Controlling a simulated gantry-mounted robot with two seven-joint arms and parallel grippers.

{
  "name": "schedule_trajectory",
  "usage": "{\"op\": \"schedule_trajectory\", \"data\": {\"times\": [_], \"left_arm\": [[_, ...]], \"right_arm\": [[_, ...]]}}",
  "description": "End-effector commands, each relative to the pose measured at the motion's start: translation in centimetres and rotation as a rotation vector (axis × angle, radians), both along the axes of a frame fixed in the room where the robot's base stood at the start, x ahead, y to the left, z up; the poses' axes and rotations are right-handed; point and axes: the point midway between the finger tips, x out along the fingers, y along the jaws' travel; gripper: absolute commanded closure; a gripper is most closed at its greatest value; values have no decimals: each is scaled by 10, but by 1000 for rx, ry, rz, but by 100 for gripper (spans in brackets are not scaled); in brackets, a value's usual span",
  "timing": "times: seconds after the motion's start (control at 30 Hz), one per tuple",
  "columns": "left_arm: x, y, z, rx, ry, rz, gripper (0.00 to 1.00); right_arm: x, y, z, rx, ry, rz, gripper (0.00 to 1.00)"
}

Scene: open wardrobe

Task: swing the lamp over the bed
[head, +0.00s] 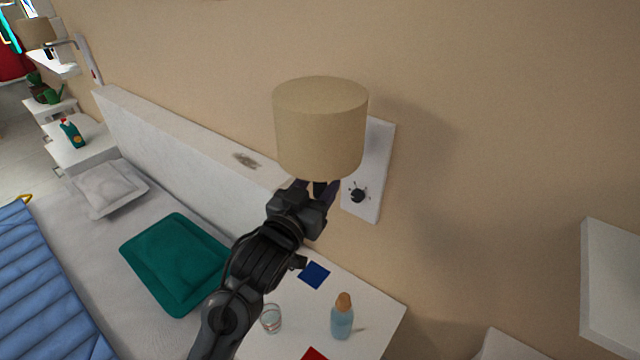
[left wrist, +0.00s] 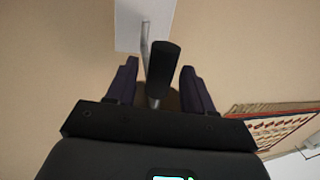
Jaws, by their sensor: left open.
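The lamp has a beige drum shade (head: 320,125) and a white wall plate (head: 375,175) with a dark knob (head: 358,193). My left gripper (head: 319,190) is just under the shade, its fingers partly hidden by it. In the left wrist view my left gripper (left wrist: 160,88) is open, with a finger on each side of a black cylinder (left wrist: 163,65) of the lamp. A grey lamp arm (left wrist: 145,38) runs from it to the white plate (left wrist: 128,22). Contact with the fingers cannot be made out. The bed (head: 90,240) lies at the left. My right gripper is out of view.
A white bedside table (head: 375,290) below holds a blue bottle (head: 342,318), a glass (head: 271,318) and a blue card (head: 314,275). A green pillow (head: 175,262) lies on the bed, beside the white headboard (head: 180,135). A white shelf (head: 610,285) stands out at right.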

Motion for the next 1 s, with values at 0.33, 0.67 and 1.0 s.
{"op": "schedule_trajectory", "data": {"times": [0.33, 0.67, 1.0], "left_arm": [[13, -6, 0, 0, 0, 0, 48], [12, -6, 0, 1, 0, 0, 72], [12, -6, 0, 1, 0, 0, 100]], "right_arm": [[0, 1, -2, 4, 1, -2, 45], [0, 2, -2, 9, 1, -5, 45], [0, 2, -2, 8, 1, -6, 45]]}}
